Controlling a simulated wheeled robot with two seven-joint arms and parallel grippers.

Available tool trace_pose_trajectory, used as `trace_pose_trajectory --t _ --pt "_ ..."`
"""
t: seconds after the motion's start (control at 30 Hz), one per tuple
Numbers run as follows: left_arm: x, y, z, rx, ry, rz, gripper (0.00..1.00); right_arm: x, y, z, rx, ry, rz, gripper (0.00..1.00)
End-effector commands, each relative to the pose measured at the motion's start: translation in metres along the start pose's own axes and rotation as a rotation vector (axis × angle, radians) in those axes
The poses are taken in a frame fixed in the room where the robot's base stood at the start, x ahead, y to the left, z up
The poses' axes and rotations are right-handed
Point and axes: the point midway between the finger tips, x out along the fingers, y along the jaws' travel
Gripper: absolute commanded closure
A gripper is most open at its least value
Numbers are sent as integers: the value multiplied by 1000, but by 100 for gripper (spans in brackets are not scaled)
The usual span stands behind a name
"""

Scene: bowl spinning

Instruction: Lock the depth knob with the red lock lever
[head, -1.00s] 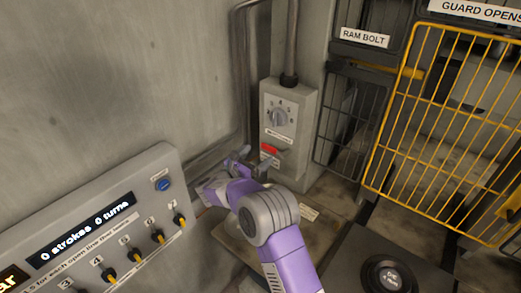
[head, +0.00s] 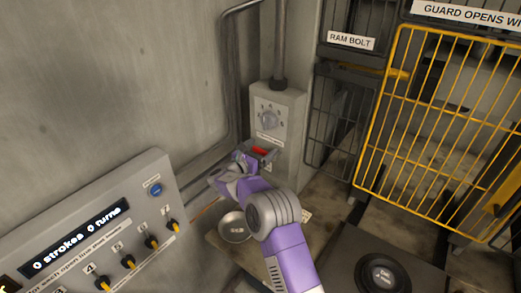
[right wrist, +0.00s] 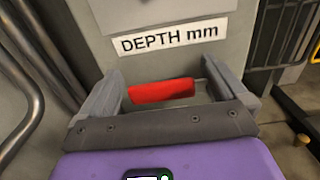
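The depth knob (head: 268,119) is a grey dial on the front of a grey box on the wall. The red lock lever (head: 259,150) is below it, partly hidden by my right gripper (head: 258,157). In the right wrist view the red lever (right wrist: 160,91) lies crosswise between the spread fingers of my right gripper (right wrist: 162,76), under the "DEPTH mm" label (right wrist: 170,36). A gap shows at each end of the lever, so the fingers are open around it and not clamped. The knob is out of the wrist view. My left gripper is not in view.
A control panel (head: 95,225) with a display and several yellow-marked switches stands at lower left. A yellow mesh guard (head: 438,130) and dark mesh panels stand right of the box. Pipes (head: 228,90) run left of it.

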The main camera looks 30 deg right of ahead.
Motion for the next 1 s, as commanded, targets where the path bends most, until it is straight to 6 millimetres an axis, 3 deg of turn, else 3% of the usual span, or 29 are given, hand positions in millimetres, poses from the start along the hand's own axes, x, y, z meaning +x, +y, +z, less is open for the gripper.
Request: trace_pose_trajectory --t 0.07,0.5,0.77,1.0 --pt "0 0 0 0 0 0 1 0 0 0 0 0 0 12" --pt "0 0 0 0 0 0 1 0 0 0 0 0 0 77" --pt "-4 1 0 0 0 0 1 -1 0 -1 -30 0 0 77" --pt "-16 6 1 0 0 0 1 -1 2 -7 -156 -1 1 77"
